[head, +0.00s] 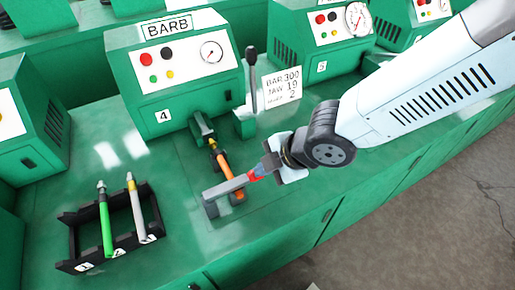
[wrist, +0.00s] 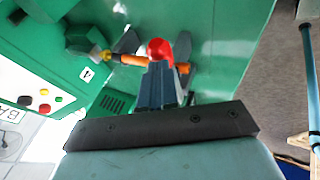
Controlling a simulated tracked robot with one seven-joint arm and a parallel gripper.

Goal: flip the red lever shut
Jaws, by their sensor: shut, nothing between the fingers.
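The red lever end (head: 254,175) shows at the tips of my gripper (head: 266,168) in the head view. A grey bar (head: 224,189) runs left from it, across the orange hose (head: 225,168). In the wrist view the red rounded end (wrist: 160,47) stands just beyond my shut fingers (wrist: 158,68), with the orange hose (wrist: 132,60) behind it. My gripper is shut and empty. It is touching or very close to the red end; I cannot tell which. The lever's pivot is not clear.
The green machine labelled BARB, number 4 (head: 178,85), stands behind, with a black-knobbed upright lever (head: 252,80) and a white card (head: 282,90). A dark rack (head: 70,238) holding green and grey hoses lies at the left. Bench space between is clear.

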